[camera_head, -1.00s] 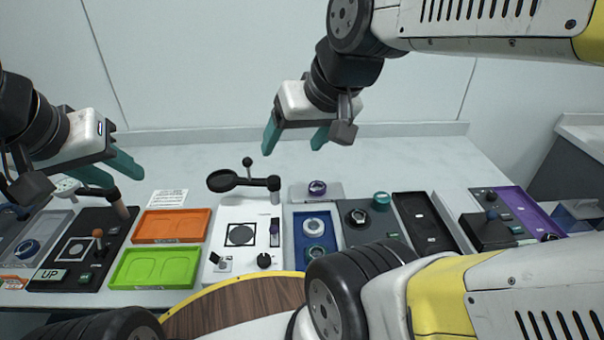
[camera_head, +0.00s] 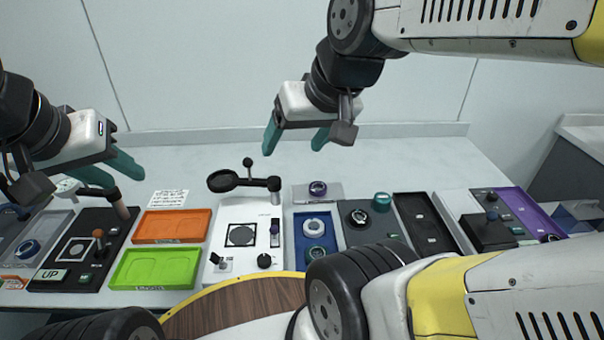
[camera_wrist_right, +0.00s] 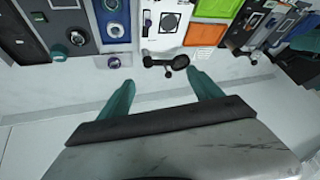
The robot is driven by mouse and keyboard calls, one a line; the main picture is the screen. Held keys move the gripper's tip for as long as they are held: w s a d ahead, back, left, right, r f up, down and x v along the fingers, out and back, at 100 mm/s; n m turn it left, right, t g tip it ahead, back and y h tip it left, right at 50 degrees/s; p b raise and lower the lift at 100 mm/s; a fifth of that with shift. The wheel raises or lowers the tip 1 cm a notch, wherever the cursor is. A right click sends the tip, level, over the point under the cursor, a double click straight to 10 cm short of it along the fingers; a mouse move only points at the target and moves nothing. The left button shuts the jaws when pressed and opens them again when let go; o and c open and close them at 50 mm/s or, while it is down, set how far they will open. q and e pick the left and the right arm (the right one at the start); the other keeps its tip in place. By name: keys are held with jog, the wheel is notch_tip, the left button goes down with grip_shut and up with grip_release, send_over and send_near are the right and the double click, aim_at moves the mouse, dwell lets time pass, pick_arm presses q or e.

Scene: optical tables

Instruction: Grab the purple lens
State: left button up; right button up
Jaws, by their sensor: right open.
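The purple lens (camera_head: 317,188) is a small dark purple ring. It stands on a small light grey block behind the blue tray, and it also shows in the right wrist view (camera_wrist_right: 114,62), left of the fingers. My right gripper (camera_head: 294,143) is open and empty, with its teal fingers spread. It hangs above the back of the table, higher than the lens and a little to its left in the head view. My left gripper (camera_head: 128,180) has its teal fingers apart and looks empty, at the far left above the black panel.
A black magnifier-like arm (camera_head: 225,181) stands just left of the lens, on a white panel (camera_head: 222,240). A blue tray (camera_head: 299,226) with ring-shaped parts lies in front. A teal ring (camera_head: 382,201) is to the right. The table behind is clear.

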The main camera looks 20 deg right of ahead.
jog(key=shift+o, duration=0.5)
jog(key=shift+w, duration=0.1)
jog(key=n+g+h, duration=0.2)
jog(key=n+g, duration=0.4)
jog(key=n, duration=0.2)
send_over(318, 186)
jog(key=f, duration=2.5)
jog(key=shift+w, duration=0.2)
jog(key=f, duration=0.7)
jog(key=shift+s+f, duration=0.25)
jog(key=shift+s, duration=0.05)
jog(key=shift+c, duration=0.5)
jog(key=c, duration=1.6)
